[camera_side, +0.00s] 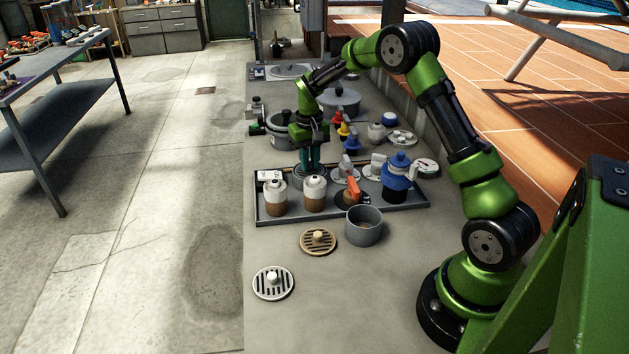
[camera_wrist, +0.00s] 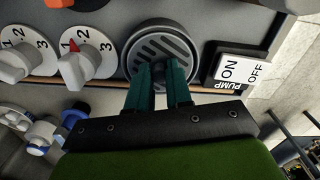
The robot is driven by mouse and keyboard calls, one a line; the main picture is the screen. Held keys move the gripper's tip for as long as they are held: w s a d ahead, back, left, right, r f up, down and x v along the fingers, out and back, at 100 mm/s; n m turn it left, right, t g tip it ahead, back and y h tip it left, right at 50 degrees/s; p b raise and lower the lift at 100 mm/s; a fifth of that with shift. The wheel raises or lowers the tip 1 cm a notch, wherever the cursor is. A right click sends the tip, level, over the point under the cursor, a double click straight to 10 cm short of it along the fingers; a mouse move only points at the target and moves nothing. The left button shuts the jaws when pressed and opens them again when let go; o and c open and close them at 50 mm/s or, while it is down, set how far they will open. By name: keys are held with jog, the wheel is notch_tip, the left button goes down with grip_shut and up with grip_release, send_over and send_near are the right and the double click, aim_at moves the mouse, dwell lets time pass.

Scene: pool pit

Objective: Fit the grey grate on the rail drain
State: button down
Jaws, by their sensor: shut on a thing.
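The grey grate (camera_wrist: 150,42) is a round slotted disc with a small knob in the middle. My gripper (camera_wrist: 160,75) is shut on its knob, with the teal fingers coming in from below in the wrist view. In the side view my gripper (camera_side: 309,165) points down at the back left part of the grey rail panel, and the grate (camera_side: 301,177) shows only partly behind the white bottles. The grate lies over the rail between a dial and the pump switch. The drain is hidden under it, and I cannot tell whether the grate sits flush.
A pump switch (camera_wrist: 238,66) and a numbered dial (camera_wrist: 82,52) flank the grate closely. White-topped bottles (camera_side: 315,193) and a blue-capped one (camera_side: 398,178) stand on the rail panel. A tan grate (camera_side: 318,241), a white grate (camera_side: 273,283) and a grey cup (camera_side: 364,226) stand in front.

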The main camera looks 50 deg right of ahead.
jog(key=shift+f, duration=0.1)
jog(key=c, duration=0.8)
grip_release()
jog(key=shift+r, duration=2.55)
jog(key=shift+r, duration=0.1)
jog(key=shift+r, duration=1.9)
